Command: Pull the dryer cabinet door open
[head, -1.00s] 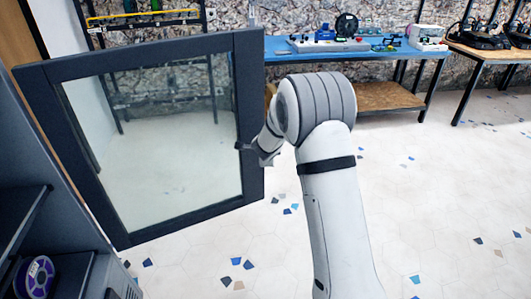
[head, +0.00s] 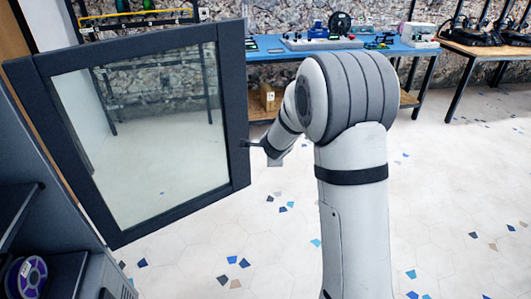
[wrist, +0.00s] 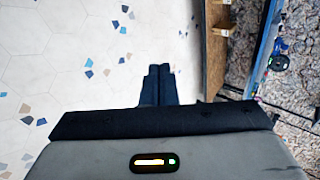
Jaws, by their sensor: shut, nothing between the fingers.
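The dryer cabinet door (head: 234,110) is a dark frame around a glass pane (head: 150,140). It stands swung wide open on the left of the head view, with the cabinet (head: 55,225) behind its hinge side at the lower left. My gripper (head: 246,144) is at the door's free edge, at mid height, with its tips close to the frame; I cannot tell whether they touch it. In the wrist view the two fingers (wrist: 160,72) are together with nothing between them. No handle can be made out, and the door does not show in the wrist view.
A purple spool (head: 32,277) sits on a shelf inside the cabinet. A blue workbench (head: 275,53) with equipment stands at the back, with a cardboard box (head: 268,97) on its lower shelf. The tiled floor (head: 450,220) to the right is clear.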

